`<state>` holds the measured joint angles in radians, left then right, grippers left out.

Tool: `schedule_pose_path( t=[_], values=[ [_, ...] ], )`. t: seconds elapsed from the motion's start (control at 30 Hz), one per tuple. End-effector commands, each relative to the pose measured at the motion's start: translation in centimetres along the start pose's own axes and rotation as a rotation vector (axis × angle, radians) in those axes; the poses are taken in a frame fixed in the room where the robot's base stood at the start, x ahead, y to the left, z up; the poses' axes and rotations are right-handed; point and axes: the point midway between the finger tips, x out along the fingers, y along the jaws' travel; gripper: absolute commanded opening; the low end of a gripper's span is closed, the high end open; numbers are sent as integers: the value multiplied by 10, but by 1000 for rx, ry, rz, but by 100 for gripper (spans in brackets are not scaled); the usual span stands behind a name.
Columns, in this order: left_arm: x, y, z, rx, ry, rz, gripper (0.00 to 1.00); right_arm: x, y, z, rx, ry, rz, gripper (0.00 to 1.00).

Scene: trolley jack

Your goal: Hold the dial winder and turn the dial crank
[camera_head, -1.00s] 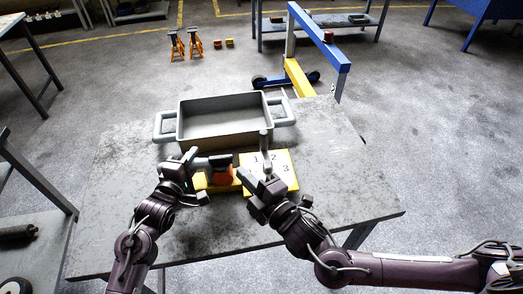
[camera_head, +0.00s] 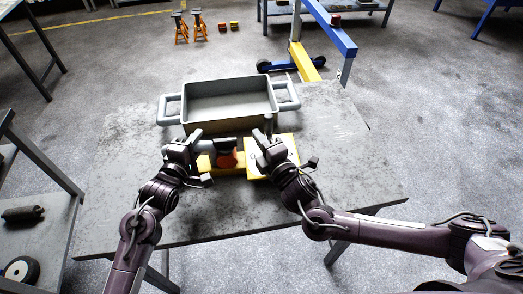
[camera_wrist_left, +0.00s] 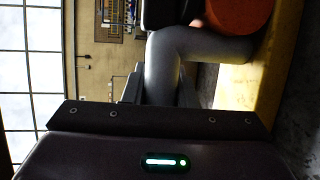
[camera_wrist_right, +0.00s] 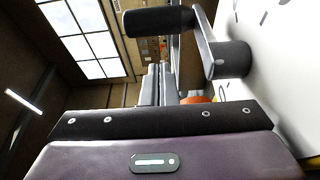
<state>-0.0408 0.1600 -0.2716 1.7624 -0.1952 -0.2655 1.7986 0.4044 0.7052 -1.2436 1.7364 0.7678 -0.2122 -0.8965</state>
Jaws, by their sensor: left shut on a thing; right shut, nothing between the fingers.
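The dial winder has a yellow base (camera_head: 204,162), an orange round part (camera_head: 227,159) and a pale dial plate (camera_head: 286,143) at its right end. A crank (camera_head: 269,123) stands up from the plate. In the right wrist view, the crank shows a dark grip (camera_wrist_right: 158,20), a grey arm and a round hub. My left gripper (camera_head: 197,141) is shut on the winder's grey curved handle (camera_wrist_left: 174,62), left of the orange part. My right gripper (camera_head: 260,138) is shut and empty beside the crank, over the plate's left part. It hides some of the dial's numbers.
A grey tray with side handles (camera_head: 230,84) stands on the worn table (camera_head: 120,190) just behind the winder. The table's right side (camera_head: 345,170) is clear. A blue and yellow hoist (camera_head: 303,62) and orange stands stand on the floor beyond.

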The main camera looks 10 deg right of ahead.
Motion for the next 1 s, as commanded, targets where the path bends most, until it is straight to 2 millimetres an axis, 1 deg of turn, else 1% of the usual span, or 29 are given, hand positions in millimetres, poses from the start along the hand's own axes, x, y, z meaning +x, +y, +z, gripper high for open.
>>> schedule_pose_path(
  t=[0.03, 0.1, 0.27, 0.67, 1.0],
  values=[
    [0, -3, -1, -1, 1, -6, 0, 2, 0, 7, -4, 1, 1, 0],
    [0, -3, -1, -1, 2, -6, 0, 3, 0, 13, -3, 2, 0, 0],
    [0, -3, -1, 0, 1, -6, 0, 5, 0, 21, 0, 2, 0, 0],
    [0, -3, -1, 0, 1, -6, 0, 5, 0, 21, 2, -2, 0, 0],
    [0, -2, -1, 0, 1, -5, 0, 6, 0, 22, 2, -61, 4, 0]
  ],
)
